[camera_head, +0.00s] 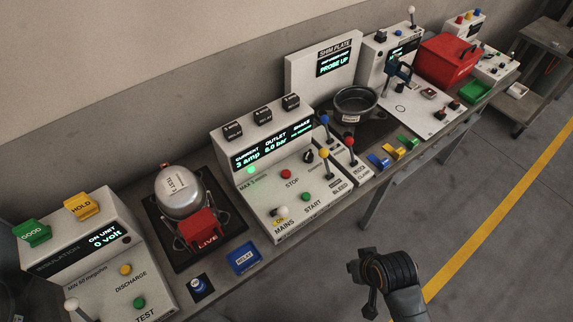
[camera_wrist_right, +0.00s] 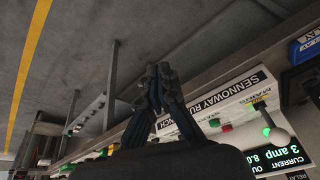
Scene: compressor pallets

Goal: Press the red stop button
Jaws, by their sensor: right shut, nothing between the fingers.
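The red stop button (camera_head: 286,174) is a small round red cap on the sloping white panel of the middle test unit (camera_head: 262,205), beside the word STOP. A green start button (camera_head: 305,196) is nearer the front edge. My right gripper (camera_head: 366,272) is over the floor in front of the bench, to the right of and apart from the unit. In the right wrist view its dark fingers (camera_wrist_right: 156,84) are together with nothing between them. A small red button (camera_wrist_right: 227,127) shows there beyond the fingers, on the white unit. My left gripper is in neither view.
A white mains lever (camera_head: 281,212) stands on the panel's front left, and levers with blue, yellow and red knobs (camera_head: 324,153) rise to its right. A silver tank (camera_head: 180,192) with a red LIVE tag stands left. The floor ahead of the bench (camera_head: 480,215) is clear.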

